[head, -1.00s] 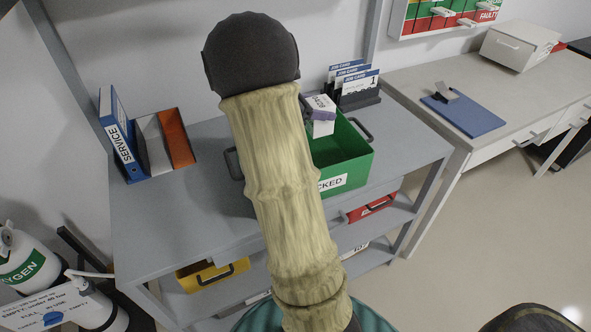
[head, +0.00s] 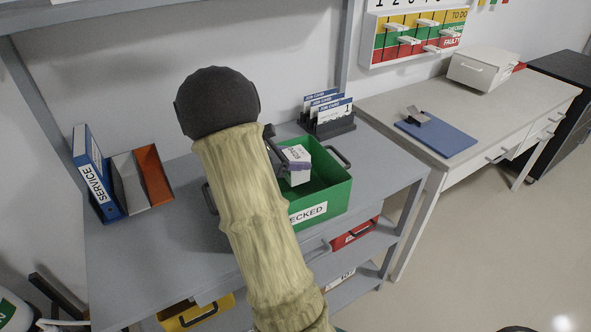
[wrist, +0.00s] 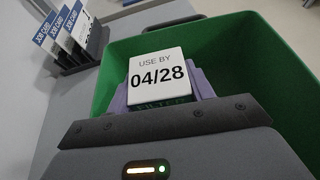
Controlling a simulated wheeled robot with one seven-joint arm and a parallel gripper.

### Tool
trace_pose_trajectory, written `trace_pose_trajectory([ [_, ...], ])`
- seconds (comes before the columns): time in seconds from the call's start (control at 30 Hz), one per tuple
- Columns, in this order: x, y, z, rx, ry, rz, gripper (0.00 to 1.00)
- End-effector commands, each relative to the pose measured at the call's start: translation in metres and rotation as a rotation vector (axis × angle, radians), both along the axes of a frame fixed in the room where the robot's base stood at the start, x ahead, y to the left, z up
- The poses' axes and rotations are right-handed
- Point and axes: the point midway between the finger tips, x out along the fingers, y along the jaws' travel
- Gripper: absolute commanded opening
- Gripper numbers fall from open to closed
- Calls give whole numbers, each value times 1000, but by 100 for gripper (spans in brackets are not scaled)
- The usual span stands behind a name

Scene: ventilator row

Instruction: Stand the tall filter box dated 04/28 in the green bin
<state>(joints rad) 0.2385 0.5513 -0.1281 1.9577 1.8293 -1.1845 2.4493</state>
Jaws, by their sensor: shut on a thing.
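The filter box (head: 297,176) is a white box held at the left part of the green bin (head: 335,205). In the wrist view its white face (wrist: 157,75) reads "USE BY 04/28", with "FILTER" below, and purple parts flank it. My gripper (head: 284,160) is shut on the box; it also shows in the wrist view (wrist: 165,112). The box appears within the bin's opening. Its lower end is hidden, so I cannot tell whether it touches the bin floor. The bin, labelled "CHECKED", stands on the grey bench, and its visible floor is empty.
A job-card rack (head: 328,118) stands behind the bin. Binders and a rack (head: 142,178) stand at the left of the bench (head: 150,250). Red (head: 355,233) and yellow (head: 200,312) bins sit on lower shelves. A second table with a blue mat (head: 436,138) is at right.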

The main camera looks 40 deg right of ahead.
Motion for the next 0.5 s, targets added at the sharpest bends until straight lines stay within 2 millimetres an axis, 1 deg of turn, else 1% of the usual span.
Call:
trace_pose_trajectory([
  [0.07, 0, 0, -1, 0, 0, -1, 30],
  [0.13, 0, 0, -6, 1, 2, -1, 30],
  [0.33, -1, 0, -33, 0, 4, -3, 30],
  [0.4, -1, 0, -37, 0, 3, -2, 30],
  [0.5, -1, 0, -37, -1, 1, -2, 30],
])
